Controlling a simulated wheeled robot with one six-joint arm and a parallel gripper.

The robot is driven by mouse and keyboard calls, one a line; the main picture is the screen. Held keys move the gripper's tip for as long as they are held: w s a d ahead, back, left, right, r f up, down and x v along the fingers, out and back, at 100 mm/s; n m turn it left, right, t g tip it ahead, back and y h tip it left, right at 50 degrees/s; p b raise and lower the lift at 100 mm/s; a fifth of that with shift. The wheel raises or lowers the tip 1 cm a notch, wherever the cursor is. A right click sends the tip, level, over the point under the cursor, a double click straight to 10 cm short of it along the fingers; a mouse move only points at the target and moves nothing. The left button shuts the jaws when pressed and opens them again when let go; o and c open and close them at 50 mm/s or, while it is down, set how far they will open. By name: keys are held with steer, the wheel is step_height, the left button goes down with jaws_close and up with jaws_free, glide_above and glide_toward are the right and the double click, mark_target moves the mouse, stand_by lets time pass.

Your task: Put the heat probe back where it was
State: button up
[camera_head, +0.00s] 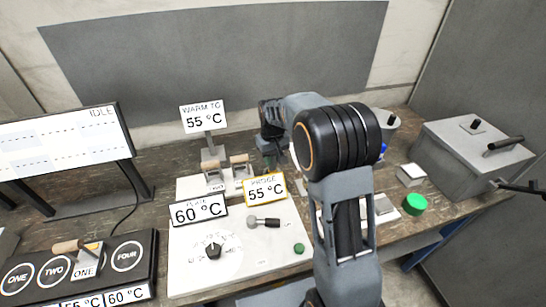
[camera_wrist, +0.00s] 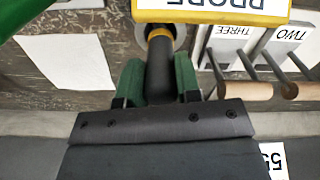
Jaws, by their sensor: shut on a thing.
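The heat probe (camera_wrist: 158,72) is a black handle with a yellow band, seen in the wrist view between my gripper's green finger pads. My gripper (camera_wrist: 158,82) is shut on this handle. The banded end points at a round grey ring or holder (camera_wrist: 181,36), partly behind the yellow-framed PROBE sign (camera_wrist: 215,10); I cannot tell whether the probe sits in it. In the head view, the sign (camera_head: 265,189) reads 55 °C, and my gripper (camera_head: 269,163) is behind it, partly hidden by the sign and my arm. The probe cannot be made out there.
Wooden-handled blocks (camera_head: 239,164) marked TWO and THREE stand close beside my gripper. A white control panel (camera_head: 240,250) with dial and lever lies in front. A green round piece (camera_head: 415,203) and a grey lidded box (camera_head: 470,150) are at right. A monitor (camera_head: 60,150) stands at left.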

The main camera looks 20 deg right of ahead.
steer(key=o, duration=0.9)
steer(key=shift+o, duration=0.2)
step_height(320, 180, up, 12)
steer(key=shift+f+b, duration=0.2)
steer(key=shift+b, duration=0.15)
steer(key=s+f+m+t, duration=0.2)
steer(key=s+t, duration=0.2)
steer(key=s, duration=1.9)
steer(key=shift+t, duration=0.3)
steer(key=shift+w, duration=0.1)
